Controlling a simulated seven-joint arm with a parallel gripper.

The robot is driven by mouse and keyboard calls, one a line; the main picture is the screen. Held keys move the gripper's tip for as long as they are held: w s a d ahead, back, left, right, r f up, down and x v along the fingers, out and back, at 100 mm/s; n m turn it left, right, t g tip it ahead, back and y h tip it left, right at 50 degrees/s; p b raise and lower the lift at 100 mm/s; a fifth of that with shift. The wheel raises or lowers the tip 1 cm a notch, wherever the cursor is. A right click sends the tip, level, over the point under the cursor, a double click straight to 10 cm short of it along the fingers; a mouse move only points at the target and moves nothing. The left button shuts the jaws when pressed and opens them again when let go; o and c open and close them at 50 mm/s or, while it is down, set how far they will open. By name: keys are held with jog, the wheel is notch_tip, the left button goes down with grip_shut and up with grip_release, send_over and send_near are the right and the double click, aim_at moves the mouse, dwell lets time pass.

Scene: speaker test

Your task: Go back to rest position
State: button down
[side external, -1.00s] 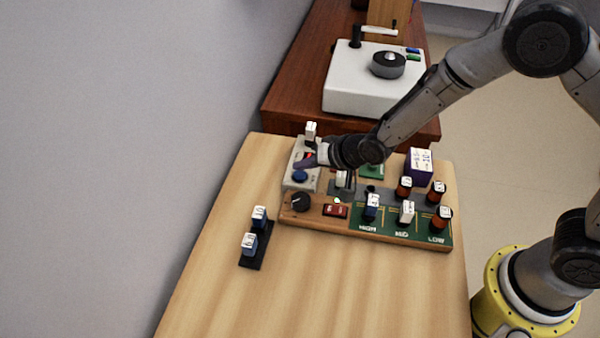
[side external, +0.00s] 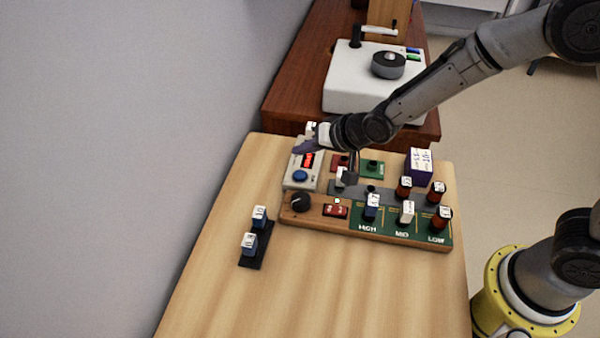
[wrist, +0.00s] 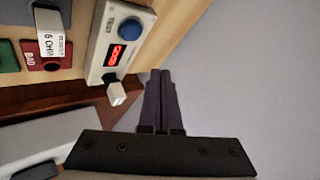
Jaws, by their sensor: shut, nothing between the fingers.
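My gripper (side external: 306,147) is shut and empty, with dark purple fingers. In the side view it hangs by the far end of the grey meter box (side external: 291,180). The box has a lit red display (side external: 308,160) and a blue button (side external: 300,176). In the wrist view the shut fingers (wrist: 160,80) point at the grey wall, beside the meter box (wrist: 97,62) and its white plug (wrist: 116,94). They appear apart from the box. The wooden speaker test board (side external: 300,220) lies just nearer, partly behind my wrist.
The board carries several upright parts, a black knob (side external: 300,202) and a red switch (side external: 336,211). A black rack (side external: 254,262) with two blue-and-white parts stands at left. A white crank machine (side external: 350,90) sits on the dark table behind. The near light tabletop (side external: 330,290) is clear.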

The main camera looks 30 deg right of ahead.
dwell(0.4)
jog(key=shift+w+d+r, duration=0.15)
jog(key=shift+d+r, duration=0.05)
jog(key=shift+d, duration=0.1)
jog(key=w+d+r+m+t, duration=0.15)
jog(key=d+r, duration=0.25)
jog(key=r, duration=0.7)
jog(key=s+d+r+t+h, duration=0.2)
jog(key=s+d+r, duration=0.7)
jog(key=r, duration=0.3)
jog(key=s+d+r+n+g, duration=0.2)
jog(key=s+d, duration=0.2)
jog(key=s, duration=0.6)
jog(key=s+f+n+g, duration=0.2)
jog(key=s+f, duration=0.2)
jog(key=s, duration=0.3)
jog(key=s+f+n+g+h, duration=0.1)
jog(key=s+f+n+g, duration=0.1)
jog(key=s+f, duration=0.2)
jog(key=s+d, duration=0.1)
jog(key=s, duration=0.2)
jog(key=shift+f, duration=0.3)
